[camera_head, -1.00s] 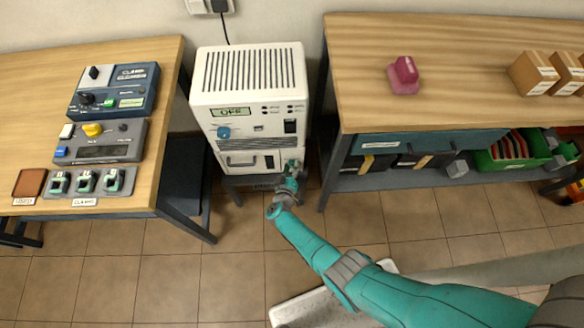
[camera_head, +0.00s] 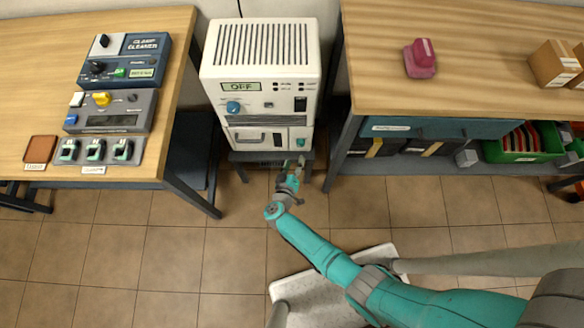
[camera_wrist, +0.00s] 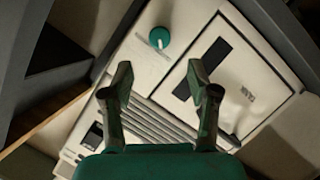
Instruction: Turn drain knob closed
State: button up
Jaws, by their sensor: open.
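A white machine (camera_head: 270,90) with a vented top stands on a low stand between two benches. Its display reads "OFF", and a blue knob (camera_head: 233,107) sits below the display. A green knob (camera_head: 300,142) is on the lower unit's front, at the right. In the wrist view a green knob (camera_wrist: 159,38) shows on the pale panel, just beyond my fingertips; no knob label is legible. My gripper (camera_head: 299,163) is low in front of the lower unit. In the wrist view my gripper (camera_wrist: 160,75) is open and empty, its fingers apart and not touching the knob.
A wooden bench (camera_head: 20,90) with control boxes stands left. Another bench (camera_head: 450,50) with a red object and cartons stands right, its leg close to the machine. Tiled floor in front is mostly clear.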

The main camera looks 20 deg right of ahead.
jog(key=shift+v, duration=1.65)
jog(key=shift+d, duration=0.1)
jog(key=s+d+r+m+t+y, duration=0.1)
jog(key=s+d+r+t+y, duration=0.1)
jog(key=s+d+r, duration=0.3)
jog(key=s+d+r+t+y, duration=0.2)
jog(key=s+d+r+t, duration=0.1)
jog(key=s+r, duration=0.45)
jog(key=s+a+r+g+y, duration=0.1)
jog(key=s+r+y, duration=0.3)
jog(key=s+r, duration=1.7)
notch_tip(320, 180, up, 4)
jog(key=shift+a+f+m+g, duration=0.25)
jog(key=shift+m+g, duration=0.15)
jog(key=shift+g, duration=0.3)
